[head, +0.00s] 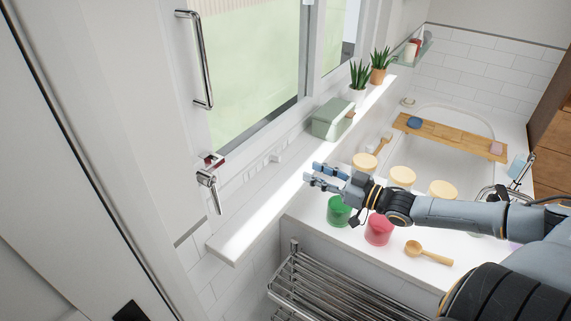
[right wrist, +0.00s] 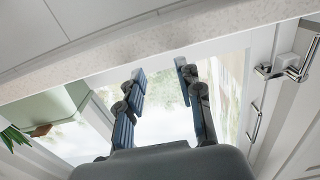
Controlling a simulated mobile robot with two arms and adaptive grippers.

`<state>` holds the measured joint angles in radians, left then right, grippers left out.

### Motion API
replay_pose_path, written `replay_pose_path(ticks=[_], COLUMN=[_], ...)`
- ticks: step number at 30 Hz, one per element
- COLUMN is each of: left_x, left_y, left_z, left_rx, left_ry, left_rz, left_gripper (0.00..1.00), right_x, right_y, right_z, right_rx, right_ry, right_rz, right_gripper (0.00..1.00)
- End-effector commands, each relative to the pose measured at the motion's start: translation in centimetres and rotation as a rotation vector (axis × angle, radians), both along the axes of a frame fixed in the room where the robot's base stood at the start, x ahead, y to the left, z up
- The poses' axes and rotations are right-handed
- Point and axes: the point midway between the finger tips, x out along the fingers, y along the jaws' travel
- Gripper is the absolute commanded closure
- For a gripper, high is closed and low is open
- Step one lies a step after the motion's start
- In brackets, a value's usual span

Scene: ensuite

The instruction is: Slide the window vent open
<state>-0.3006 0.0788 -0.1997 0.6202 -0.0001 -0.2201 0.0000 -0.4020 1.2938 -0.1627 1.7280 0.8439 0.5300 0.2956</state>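A small white strip with a raised tab, which looks like the window vent (head: 275,158), runs along the bottom of the window frame just above the sill. I cannot tell whether it is open or closed. My right gripper (head: 314,175) is over the sill edge, to the right of this strip and apart from it. In the right wrist view my right gripper (right wrist: 162,88) has its two fingers spread with nothing between them, and the bright window lies behind. I cannot make out the vent in that view. My left gripper is not in view.
The white sill (head: 236,240) holds a green box (head: 331,118) and potted plants (head: 359,80). A lever handle (head: 208,184) and a tall chrome handle (head: 200,60) stick out at left. Jars, including a green one (head: 338,212), stand below my right arm. A towel rack (head: 315,290) is lower.

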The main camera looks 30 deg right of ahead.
Motion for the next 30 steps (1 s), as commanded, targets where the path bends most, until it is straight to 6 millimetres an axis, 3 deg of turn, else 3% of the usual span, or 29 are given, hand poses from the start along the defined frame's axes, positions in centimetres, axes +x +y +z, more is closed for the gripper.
replay_pose_path(ticks=[12, 21, 30], left_x=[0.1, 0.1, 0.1], left_y=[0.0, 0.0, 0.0], left_z=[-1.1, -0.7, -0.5], left_rx=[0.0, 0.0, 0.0], left_ry=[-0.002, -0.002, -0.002], left_rz=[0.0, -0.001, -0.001], left_gripper=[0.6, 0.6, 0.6], right_x=[4.3, 7.4, 9.0], right_y=[1.8, 3.0, 3.8], right_z=[0.2, 0.3, 0.1], right_rx=[0.001, 0.001, -0.001], right_ry=[-0.005, -0.004, 0.0], right_rz=[0.0, -0.001, 0.0], right_gripper=[0.64, 0.64, 0.64])
